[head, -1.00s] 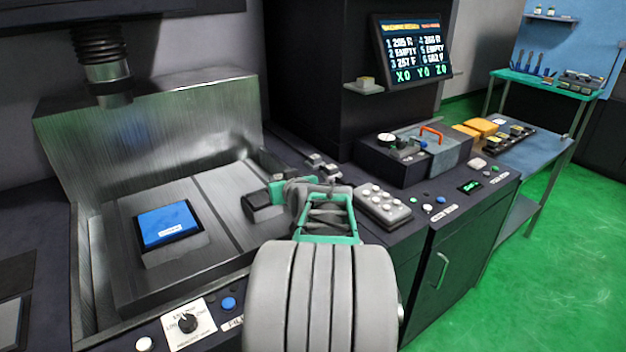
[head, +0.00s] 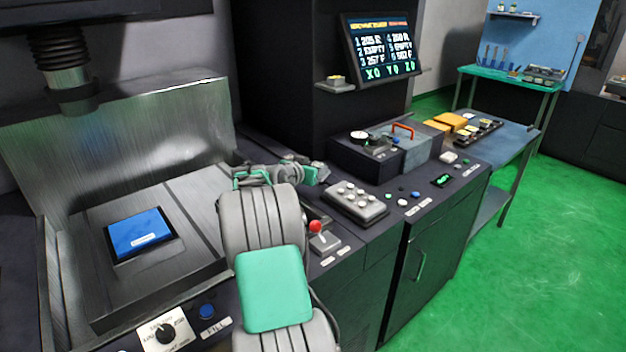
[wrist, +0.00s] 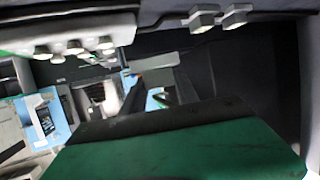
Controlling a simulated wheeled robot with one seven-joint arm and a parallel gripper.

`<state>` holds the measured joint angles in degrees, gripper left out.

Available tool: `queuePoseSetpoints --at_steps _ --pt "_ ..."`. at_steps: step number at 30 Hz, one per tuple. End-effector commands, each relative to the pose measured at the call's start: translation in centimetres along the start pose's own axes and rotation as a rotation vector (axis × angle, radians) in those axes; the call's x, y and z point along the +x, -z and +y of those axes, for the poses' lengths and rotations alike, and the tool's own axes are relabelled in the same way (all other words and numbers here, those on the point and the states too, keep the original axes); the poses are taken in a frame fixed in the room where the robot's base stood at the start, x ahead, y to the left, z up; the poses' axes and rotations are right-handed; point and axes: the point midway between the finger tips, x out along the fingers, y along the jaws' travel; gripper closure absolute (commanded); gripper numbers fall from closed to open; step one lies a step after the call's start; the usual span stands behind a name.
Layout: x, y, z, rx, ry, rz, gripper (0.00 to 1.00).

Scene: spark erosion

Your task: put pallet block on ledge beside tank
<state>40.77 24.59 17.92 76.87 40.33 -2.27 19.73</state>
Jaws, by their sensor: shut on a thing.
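My gripper (head: 311,173) is at the right side of the tank (head: 215,160), over the dark ledge (head: 262,160) between the tank and the control panel. Its green fingers are shut on the pallet block, a dark grey block that is mostly hidden behind my wrist in the head view. I cannot tell whether the block touches the ledge. In the wrist view a broad green surface with a dark upper edge fills the lower middle; I cannot tell whether it is finger or block.
A grey keypad (head: 355,202) and a red-knobbed lever (head: 317,228) are near my arm. A raised dark console (head: 372,160) with a gauge and an orange-handled box stands behind. A monitor (head: 379,48) is above.

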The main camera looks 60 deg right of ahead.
Motion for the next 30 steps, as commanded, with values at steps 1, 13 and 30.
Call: queuePoseSetpoints --at_steps 1,13,30 --pt "1.1 0.2 -0.6 0.000 -0.001 0.001 1.00" --pt "6.6 -3.8 -2.9 0.001 0.002 0.003 1.00" --pt "8.0 -7.2 -3.0 0.001 0.003 0.004 1.00"
